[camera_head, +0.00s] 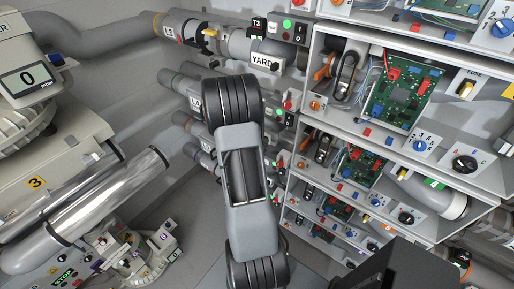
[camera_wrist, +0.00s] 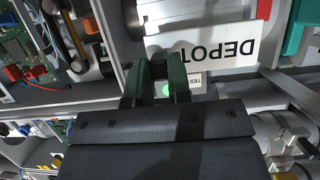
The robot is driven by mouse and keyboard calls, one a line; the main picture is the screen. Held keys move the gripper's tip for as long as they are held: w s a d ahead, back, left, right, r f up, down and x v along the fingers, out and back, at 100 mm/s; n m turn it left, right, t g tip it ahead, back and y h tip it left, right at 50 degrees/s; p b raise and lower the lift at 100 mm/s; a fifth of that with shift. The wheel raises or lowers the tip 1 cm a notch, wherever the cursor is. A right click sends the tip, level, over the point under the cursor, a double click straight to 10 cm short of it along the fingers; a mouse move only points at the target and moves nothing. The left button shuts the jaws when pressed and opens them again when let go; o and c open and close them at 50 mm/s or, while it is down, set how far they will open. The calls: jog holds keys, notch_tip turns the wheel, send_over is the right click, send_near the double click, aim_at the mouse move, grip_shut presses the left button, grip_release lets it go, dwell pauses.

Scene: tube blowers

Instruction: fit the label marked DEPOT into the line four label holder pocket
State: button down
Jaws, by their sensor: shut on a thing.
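The DEPOT label (camera_wrist: 232,44) is a white plate with black letters, upside down in the wrist view. My gripper (camera_wrist: 162,68), with green finger pads, is shut on the left end of this label, and the rest of it sticks out to the right. In the head view my own arm hides the gripper and the label. The line four pipe, marked L4 (camera_head: 195,102), runs behind my arm there. Its label holder pocket is hidden, and I cannot pick it out in the wrist view.
A YARD label (camera_head: 264,63) sits on the L3 pipe (camera_head: 171,32) above. A shelf rack with circuit boards (camera_head: 402,88) and knobs stands close on the right. A scale-like machine (camera_head: 28,80) and shiny cylinder (camera_head: 100,200) are at left.

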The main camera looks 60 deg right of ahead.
aim_at(266, 137)
jog(key=d, duration=0.4)
jog(key=shift+d, duration=0.2)
jog(key=shift+f+b, duration=1.3)
jog(key=shift+b, duration=0.05)
jog(key=shift+f+b, duration=0.3)
jog(key=shift+f, duration=0.05)
jog(key=c, duration=1)
grip_release()
jog(key=v, duration=1.4)
jog(key=shift+b, duration=0.4)
jog(key=shift+w, duration=0.1)
